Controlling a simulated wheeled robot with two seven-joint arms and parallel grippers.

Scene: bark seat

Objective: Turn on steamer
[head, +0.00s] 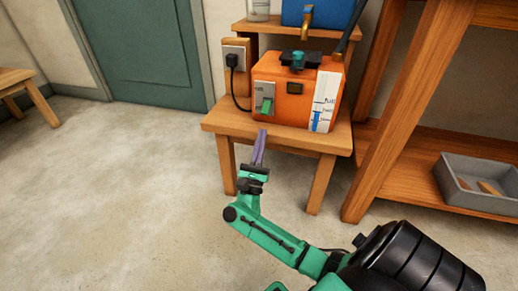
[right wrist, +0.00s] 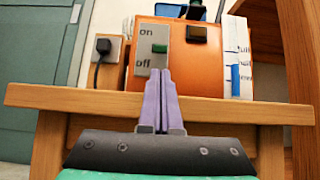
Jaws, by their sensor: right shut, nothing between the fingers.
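The orange steamer (head: 297,92) stands on a small wooden table. It also shows in the right wrist view (right wrist: 194,75). On its front left is a grey switch plate (right wrist: 144,60) with "on" at the top and "off" lower down. A green switch (head: 267,105) sits on the plate, also seen in the right wrist view (right wrist: 159,48); I cannot tell its setting. My right gripper (head: 260,132) is shut and empty, its purple fingers pointing at the steamer just below the switch. In the right wrist view its tips (right wrist: 157,73) overlap the plate's lower part; contact cannot be told. My left gripper is not in view.
The wooden table (head: 289,139) has a front edge close to my fingers. A plugged-in socket (head: 236,58) with a black cord is left of the steamer. A white gauge (head: 323,102) is on its right. A wooden shelf with a grey bin (head: 479,199) stands right. Floor at left is clear.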

